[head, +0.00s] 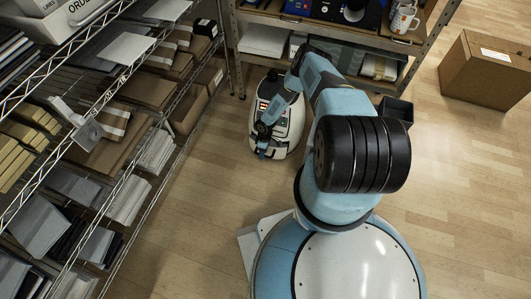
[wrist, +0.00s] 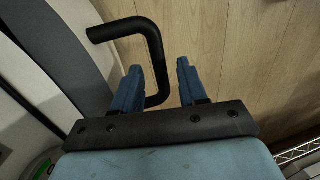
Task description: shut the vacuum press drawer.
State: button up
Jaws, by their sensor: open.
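The vacuum press appears to be the white and grey rounded machine (head: 290,122) on the floor, with a panel of small red and dark markings on top. In the wrist view its pale, grey-banded body (wrist: 78,60) fills the left side. A black U-shaped handle (wrist: 152,45) sticks out from it. My gripper (head: 263,146) is at the machine's left front side. In the wrist view my gripper (wrist: 158,85) is open, and the handle's bar shows between its two blue fingers, partly behind the left one. I cannot tell whether they touch. How far the drawer stands out is not clear.
A wire shelf (head: 125,130) with boxes and paper stacks runs along the left. A cardboard box (head: 485,70) is at the right. Open wooden floor (head: 195,225) lies between shelf and machine.

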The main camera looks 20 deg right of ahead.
jog(key=shift+f, duration=0.3)
grip_shut()
dwell(0.3)
